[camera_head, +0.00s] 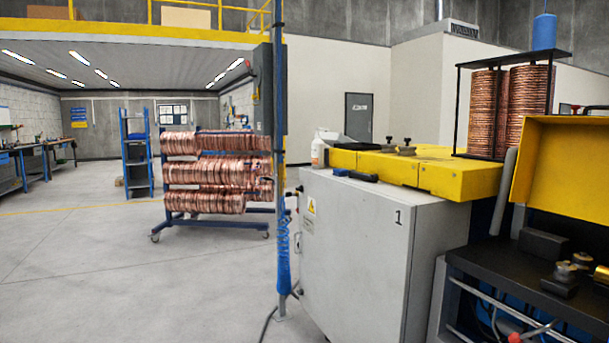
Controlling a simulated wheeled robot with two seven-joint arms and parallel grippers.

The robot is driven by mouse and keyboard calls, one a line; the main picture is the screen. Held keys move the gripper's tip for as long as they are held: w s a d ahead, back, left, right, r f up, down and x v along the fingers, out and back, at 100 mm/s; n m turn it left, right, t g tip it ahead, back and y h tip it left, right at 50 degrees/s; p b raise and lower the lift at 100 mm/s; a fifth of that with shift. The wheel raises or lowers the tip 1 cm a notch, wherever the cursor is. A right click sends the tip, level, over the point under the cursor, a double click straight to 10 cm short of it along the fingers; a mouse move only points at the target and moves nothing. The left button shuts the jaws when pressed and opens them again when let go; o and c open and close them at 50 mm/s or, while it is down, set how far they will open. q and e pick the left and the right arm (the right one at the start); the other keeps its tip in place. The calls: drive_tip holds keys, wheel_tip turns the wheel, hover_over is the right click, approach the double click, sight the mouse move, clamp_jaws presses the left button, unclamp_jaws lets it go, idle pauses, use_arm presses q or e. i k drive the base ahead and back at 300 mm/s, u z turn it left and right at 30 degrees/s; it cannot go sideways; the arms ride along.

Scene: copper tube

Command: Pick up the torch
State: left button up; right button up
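A small dark hand-held object with a blue end (357,175), which looks like the torch, lies on top of the grey cabinet (352,250). It is near the cabinet's front edge, just in front of the yellow machine block (375,164). It is small in the picture, so I cannot be sure what it is. Neither of my grippers is in view, and nothing is touching the object.
A white bottle (318,152) stands behind the object. A blue post with a coiled hose (283,262) rises at the cabinet's left. A rack of copper coils (218,172) stands farther back. A yellow-hooded machine (565,165) is at the right. The left floor is clear.

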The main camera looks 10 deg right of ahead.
sight(352, 174)
drive_tip(key=u, duration=0.55)
drive_tip(key=i, duration=1.25)
drive_tip(key=z, duration=0.5)
drive_tip(key=i, duration=0.95)
drive_tip(key=z, duration=1.05)
